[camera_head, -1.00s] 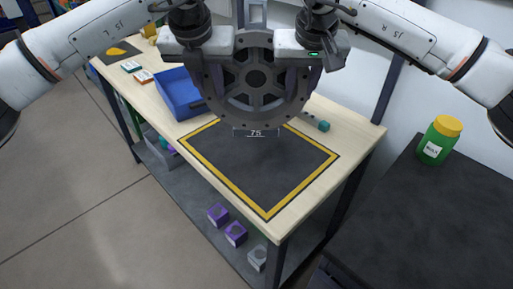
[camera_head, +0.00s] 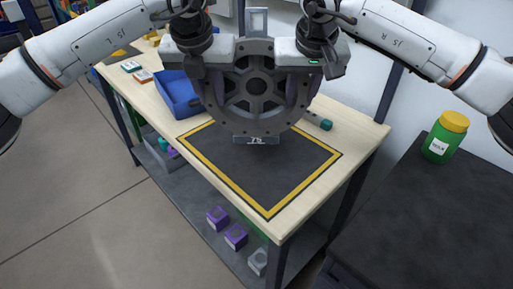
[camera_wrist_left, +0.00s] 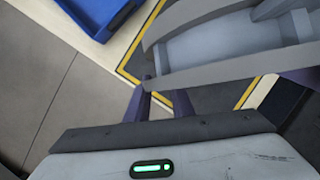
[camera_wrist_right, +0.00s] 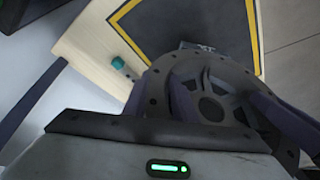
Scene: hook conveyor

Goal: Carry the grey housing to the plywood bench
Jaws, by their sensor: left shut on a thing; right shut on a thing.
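The grey housing (camera_head: 259,88), a round spoked ring with a flat foot, hangs upright between my two grippers in the head view. My left gripper (camera_head: 215,88) is shut on its left side, and my right gripper (camera_head: 299,86) is shut on its right side. The housing's inner wall shows in the left wrist view (camera_wrist_left: 220,45), and its spokes and hub show in the right wrist view (camera_wrist_right: 210,105). The plywood bench (camera_head: 352,127) is below, with a black yellow-bordered mat (camera_head: 255,180). The foot overlaps the mat's far part; I cannot tell whether it touches.
A blue bin (camera_head: 178,97) stands left of the mat, and a small teal-ended item (camera_head: 325,124) lies to its right. Purple boxes (camera_head: 235,236) sit on the lower shelf. A green jar (camera_head: 442,138) stands on a dark cabinet (camera_head: 420,215) at right. The mat's near part is clear.

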